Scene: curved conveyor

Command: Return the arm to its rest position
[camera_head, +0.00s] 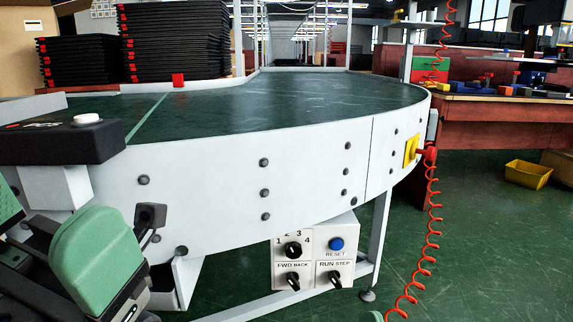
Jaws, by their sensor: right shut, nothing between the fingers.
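A green and black part of my own arm (98,252) fills the lower left corner, in front of the conveyor's white side wall. My right gripper is shut and empty, but its fingertips cannot be made out clearly. A small green piece also shows at the bottom edge, right of the middle. My left gripper is not in view. No object is held.
The curved conveyor (270,100) has a mostly bare green belt. Its control panel (314,262) hangs below. Black stacked trays (165,45) stand behind. A red coiled cable (432,225) hangs right. A yellow bin (528,174) is on the floor near the workbench (495,135).

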